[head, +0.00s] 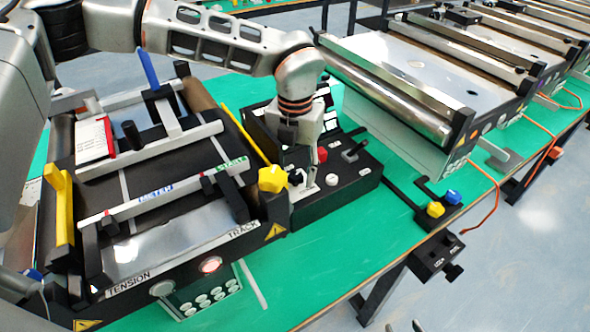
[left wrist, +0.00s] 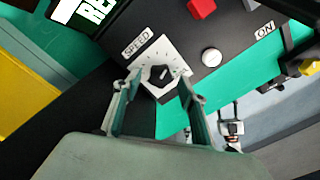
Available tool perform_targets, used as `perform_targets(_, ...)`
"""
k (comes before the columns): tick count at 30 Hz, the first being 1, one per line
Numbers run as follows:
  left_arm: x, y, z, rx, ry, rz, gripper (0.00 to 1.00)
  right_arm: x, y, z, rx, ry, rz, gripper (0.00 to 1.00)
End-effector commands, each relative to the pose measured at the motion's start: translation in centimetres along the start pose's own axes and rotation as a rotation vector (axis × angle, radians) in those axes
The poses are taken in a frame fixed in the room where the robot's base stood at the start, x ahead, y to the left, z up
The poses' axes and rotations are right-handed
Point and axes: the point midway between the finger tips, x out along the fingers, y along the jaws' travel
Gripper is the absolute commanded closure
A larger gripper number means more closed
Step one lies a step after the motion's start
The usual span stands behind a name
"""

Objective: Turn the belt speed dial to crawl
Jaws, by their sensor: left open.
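The belt speed dial (left wrist: 158,74) is a black knob with a light pointer mark on a white scale plate labelled SPEED, seen in the left wrist view. My left gripper (left wrist: 166,84) is open, with one finger on each side of the dial. I cannot tell whether the fingers touch the knob. In the head view my left gripper (head: 303,180) points down at the left end of the black control box (head: 345,183) and partly hides the dial. The words on the scale are too small to read. My right gripper is not in view.
Beside the dial on the box are a white button (left wrist: 211,57), a red button (left wrist: 201,8) and a black lever (head: 355,150). A yellow knob (head: 272,179) stands close left of the gripper. The mini conveyor (head: 180,240) fills the left; another conveyor stands behind right.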

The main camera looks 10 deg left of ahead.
Motion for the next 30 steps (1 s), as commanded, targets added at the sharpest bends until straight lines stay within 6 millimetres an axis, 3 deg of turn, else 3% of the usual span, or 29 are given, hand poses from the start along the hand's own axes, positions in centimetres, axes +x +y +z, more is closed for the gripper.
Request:
perform_targets(4, 0.0, 0.0, 0.0, 0.000, 0.000, 0.000, 0.58, 0.0, 0.0, 0.0, 0.000, 0.000, 0.000, 0.60)
perform_targets(8, 0.0, 0.0, 0.0, 0.000, 0.000, 0.000, 0.92, 0.0, 0.0, 0.0, 0.000, 0.000, 0.000, 0.60)
perform_targets(9, 0.0, 0.0, 0.0, 0.000, 0.000, 0.000, 0.97, 0.0, 0.0, 0.0, 0.000, 0.001, 0.000, 0.60)
perform_targets(20, -0.1, 0.0, 0.0, 0.035, -0.001, 0.000, 0.97, -0.1, 0.0, -0.4, 0.001, 0.003, 0.001, 0.60)
perform_targets(30, -0.3, 0.1, 0.0, 0.251, -0.001, 0.000, 0.97, -0.6, 0.2, -1.6, 0.000, 0.011, 0.003, 0.60)
